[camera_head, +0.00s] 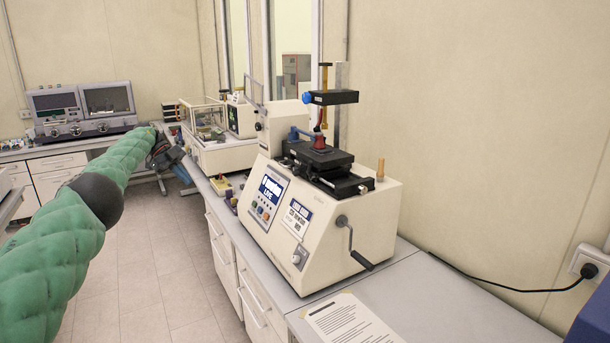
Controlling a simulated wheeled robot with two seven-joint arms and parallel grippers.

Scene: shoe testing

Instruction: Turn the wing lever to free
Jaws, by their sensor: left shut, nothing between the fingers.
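A cream testing machine (325,215) stands on the grey bench, with a blue display panel on its front. A blue knob (307,98) is on its upper black arm (333,97). A blue lever-like part (297,133) sits lower, left of the red-brown piece (319,142) above the black stage. Which of these is the wing lever, and how it is turned, I cannot tell. My left gripper (184,175) is shut and empty, left of the machine and apart from it, near the bench's front edge. My right gripper is out of view.
A crank handle (352,245) sticks out from the machine's right front. A printed sheet (349,319) lies on the near bench. Small items (222,187) lie left of the machine, with another cream machine (220,150) behind. The tiled floor is clear.

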